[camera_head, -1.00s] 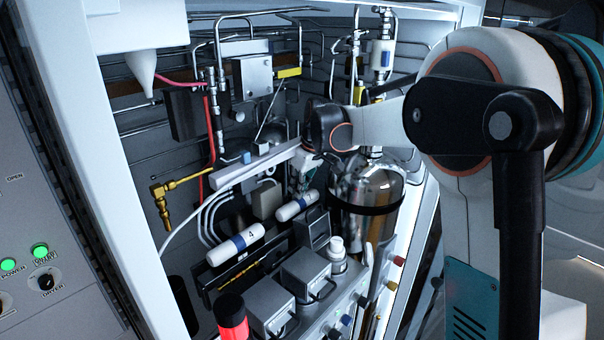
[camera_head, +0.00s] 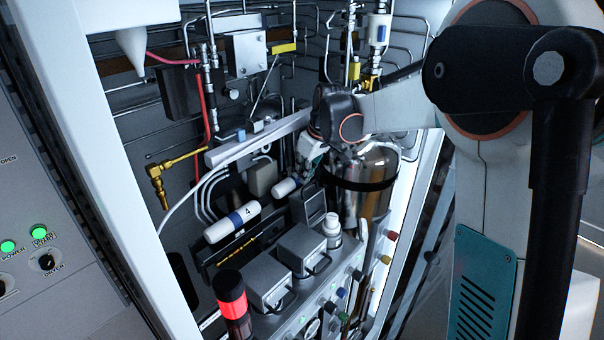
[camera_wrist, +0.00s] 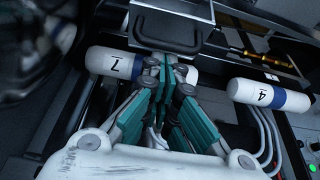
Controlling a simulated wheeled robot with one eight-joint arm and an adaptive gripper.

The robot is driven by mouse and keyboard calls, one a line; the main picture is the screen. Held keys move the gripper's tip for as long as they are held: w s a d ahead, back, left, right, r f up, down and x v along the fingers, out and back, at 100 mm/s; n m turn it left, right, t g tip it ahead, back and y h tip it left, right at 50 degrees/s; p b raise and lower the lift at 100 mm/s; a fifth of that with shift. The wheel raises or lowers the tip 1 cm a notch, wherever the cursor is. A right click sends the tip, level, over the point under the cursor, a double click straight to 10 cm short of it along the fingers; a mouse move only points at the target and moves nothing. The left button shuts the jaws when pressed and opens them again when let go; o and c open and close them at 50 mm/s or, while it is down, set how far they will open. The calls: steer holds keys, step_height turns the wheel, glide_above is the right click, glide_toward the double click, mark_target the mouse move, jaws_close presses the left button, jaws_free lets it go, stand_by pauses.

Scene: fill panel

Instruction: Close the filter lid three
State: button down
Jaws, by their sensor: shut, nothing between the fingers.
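A grey filter box with a raised lid (camera_head: 314,203) stands behind two lidded boxes in the head view. I take it as filter lid three, though no number shows. In the wrist view a grey panel with a dark handle, likely this lid (camera_wrist: 150,18), is at the top, just beyond my fingertips. In the head view my gripper (camera_head: 305,168) is partly hidden by my arm, above and behind the raised lid. Contact with the lid cannot be told.
Two closed grey boxes with handles (camera_head: 268,274) (camera_head: 302,243) stand in front. A white cylinder marked 4 (camera_head: 232,222) lies left. A steel tank (camera_head: 372,165) stands close right. A red lamp (camera_head: 231,294) and a white-capped bottle (camera_head: 332,225) rise nearby. Pipes line the back wall.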

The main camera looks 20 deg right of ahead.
steer(key=shift+s+d+r+t, duration=0.15)
steer(key=shift+s+d+t, duration=0.15)
steer(key=shift+s, duration=0.15)
steer(key=shift+b, duration=0.3)
steer(key=shift+s+d+r+t+y+b, duration=0.15)
steer(key=shift+s+d+t+y+b, duration=0.3)
steer(key=shift+s, duration=0.2)
steer(key=s+d+f+t+y+b, duration=0.2)
steer(key=s+d+t+y+b, duration=0.3)
steer(key=s+b, duration=0.45)
steer(key=s+d+f+t+y+b, duration=0.3)
steer(key=f+b, duration=0.7)
steer(key=b, duration=0.9)
steer(key=s+d+t, duration=0.2)
steer(key=s+t, duration=0.1)
steer(key=t, duration=0.1)
steer(key=shift+s+d+y, duration=0.2)
steer(key=shift+y, duration=0.15)
steer(key=shift+s+f+t, duration=0.1)
steer(key=shift+f+t, duration=0.1)
steer(key=shift+t, duration=0.05)
